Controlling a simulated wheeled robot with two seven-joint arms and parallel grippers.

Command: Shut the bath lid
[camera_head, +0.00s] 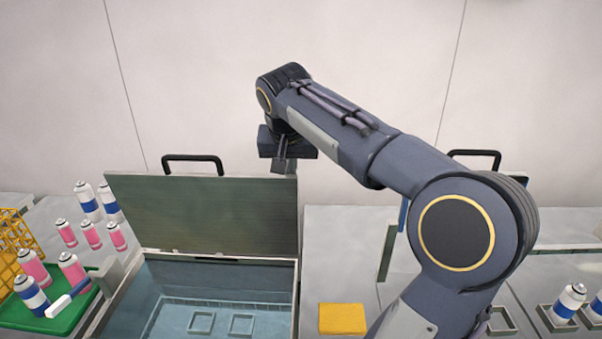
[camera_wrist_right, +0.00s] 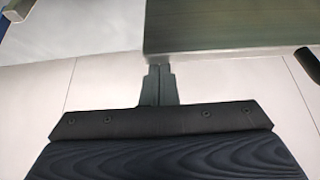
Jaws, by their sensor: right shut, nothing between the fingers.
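The bath (camera_head: 222,282) is an open metal box with blue-tinted water and square holders on its floor. Its lid (camera_head: 215,212) stands raised, hinged along the rear rim, with a black handle (camera_head: 193,160) at its top edge. My right gripper (camera_head: 280,165) is shut and empty, just above and behind the lid's upper right edge. In the right wrist view the shut fingers (camera_wrist_right: 158,72) point toward the lid edge (camera_wrist_right: 215,28), and part of the handle (camera_wrist_right: 307,60) shows at right. Whether the fingers touch the lid is unclear. My left gripper is out of view.
Pink and blue-banded cans (camera_head: 88,201) stand left of the bath, some by a green tray (camera_head: 45,318) and a yellow rack (camera_head: 14,240). A yellow pad (camera_head: 343,318) lies to the right. Another black handle (camera_head: 474,155) shows behind my right arm. More cans (camera_head: 568,300) stand at far right.

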